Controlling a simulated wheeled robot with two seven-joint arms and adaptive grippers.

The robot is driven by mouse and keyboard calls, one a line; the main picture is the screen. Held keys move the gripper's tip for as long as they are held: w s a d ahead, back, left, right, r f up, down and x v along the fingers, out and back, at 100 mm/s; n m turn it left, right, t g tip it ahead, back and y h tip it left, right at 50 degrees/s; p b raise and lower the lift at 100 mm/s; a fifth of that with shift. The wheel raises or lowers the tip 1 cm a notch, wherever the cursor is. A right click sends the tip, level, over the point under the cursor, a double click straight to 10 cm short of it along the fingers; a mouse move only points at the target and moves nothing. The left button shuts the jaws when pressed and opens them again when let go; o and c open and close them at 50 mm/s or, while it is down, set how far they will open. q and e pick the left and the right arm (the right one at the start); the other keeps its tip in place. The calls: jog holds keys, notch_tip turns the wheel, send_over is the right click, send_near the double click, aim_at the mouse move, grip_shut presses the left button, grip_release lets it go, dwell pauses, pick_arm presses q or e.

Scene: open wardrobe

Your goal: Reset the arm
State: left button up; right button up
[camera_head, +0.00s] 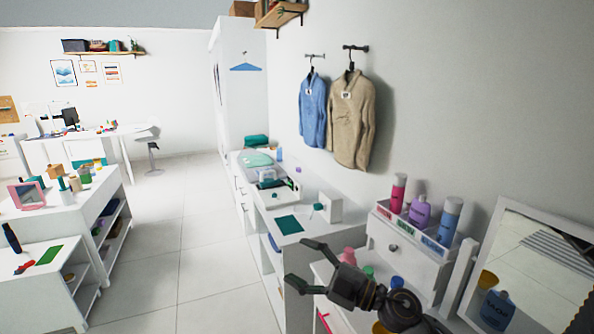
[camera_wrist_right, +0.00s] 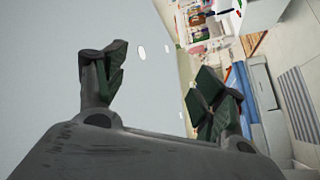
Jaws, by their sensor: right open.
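My right gripper (camera_head: 303,265) reaches in from the bottom of the head view. Its two dark fingers are spread wide with nothing between them. It is in the air in front of the white vanity counter and the bottle rack, left of the small bottles there. In the right wrist view the same gripper (camera_wrist_right: 165,85) has its fingers apart and empty, with a plain pale surface behind. My left gripper is not in either view.
A white rack (camera_head: 405,240) holds pink, purple and blue bottles near the right arm. A mirror (camera_head: 535,265) stands at the right. A blue jacket (camera_head: 313,110) and a tan jacket (camera_head: 351,120) hang on the wall. The tiled floor (camera_head: 175,240) is clear at centre left.

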jog(key=w+d+f+m+t+h, duration=0.2)
jog(key=d+m+t+h, duration=0.3)
jog(key=d+m+h, duration=0.3)
jog(key=w+d+f+m+t+h, duration=0.2)
jog(key=d+m+t+h, duration=0.4)
jog(key=m, duration=0.3)
jog(key=s+d+f+m+g+h, duration=0.2)
jog(key=s+d+f+g+h, duration=0.15)
jog(key=f, duration=0.25)
jog(key=s+d+f+m+g+h, duration=0.2)
jog(key=s+d+f+g, duration=0.15)
jog(key=f, duration=0.25)
jog(key=s+f+g+y, duration=0.1)
jog(key=s+f+g, duration=0.4)
jog(key=s+f, duration=0.3)
jog(key=s+f+g+y, duration=0.1)
jog(key=s+f+g, duration=0.4)
jog(key=s, duration=0.6)
notch_tip(320, 180, down, 34)
jog(key=s+r+g, duration=0.1)
jog(key=s, duration=0.2)
jog(key=s+d+f, duration=0.2)
jog(key=s+f, duration=0.7)
jog(key=s, duration=0.2)
jog(key=s+d+f+g, duration=0.1)
jog(key=s+d+f, duration=0.1)
jog(key=s+f, duration=0.8)
jog(key=shift+s+f, duration=0.3)
jog(key=shift+s, duration=0.05)
